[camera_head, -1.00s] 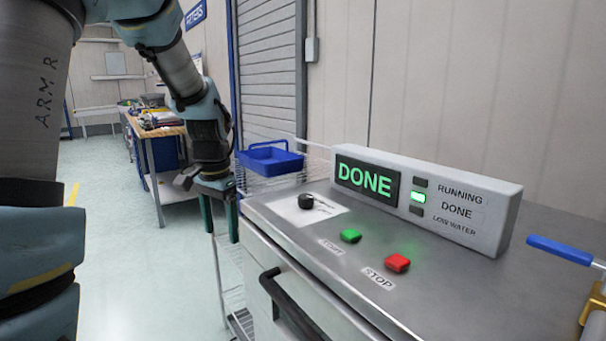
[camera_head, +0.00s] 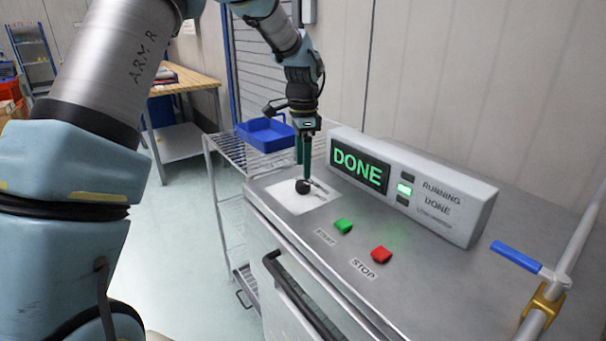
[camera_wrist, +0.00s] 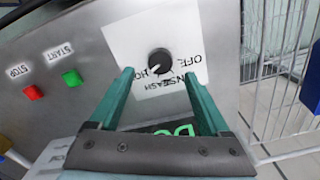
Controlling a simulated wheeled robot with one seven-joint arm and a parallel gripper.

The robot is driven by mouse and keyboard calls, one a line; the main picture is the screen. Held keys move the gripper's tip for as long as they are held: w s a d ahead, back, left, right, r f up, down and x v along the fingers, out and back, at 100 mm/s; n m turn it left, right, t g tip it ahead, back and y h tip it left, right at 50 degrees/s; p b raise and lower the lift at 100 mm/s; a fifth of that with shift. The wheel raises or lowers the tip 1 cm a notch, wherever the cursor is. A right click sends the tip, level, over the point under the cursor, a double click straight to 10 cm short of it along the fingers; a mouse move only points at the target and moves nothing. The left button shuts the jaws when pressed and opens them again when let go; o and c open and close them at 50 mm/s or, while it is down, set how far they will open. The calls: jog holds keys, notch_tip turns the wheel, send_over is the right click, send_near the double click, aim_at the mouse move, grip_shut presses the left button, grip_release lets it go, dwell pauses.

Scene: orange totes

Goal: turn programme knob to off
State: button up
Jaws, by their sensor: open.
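The programme knob (camera_head: 302,186) is a small black dial on a white label plate (camera_head: 286,201) at the left end of the steel machine top. In the wrist view the black knob (camera_wrist: 160,61) has a pale pointer mark, with "OFF" and other words printed around it, partly covered. My gripper (camera_head: 305,165) points down close above and behind the knob. In the wrist view its two green fingers (camera_wrist: 158,75) are apart, with the knob just beyond the tips and between their lines. Whether they touch it cannot be told.
A display box (camera_head: 410,185) reading "DONE" stands at the back of the top, right of my gripper. A green start button (camera_head: 343,226) and a red stop button (camera_head: 381,254) lie nearer. A blue tray (camera_head: 266,134) sits on a wire rack at left.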

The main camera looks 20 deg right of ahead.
aim_at(303, 182)
jog(key=shift+f+p, duration=0.5)
jog(key=shift+f, duration=2)
grip_shut()
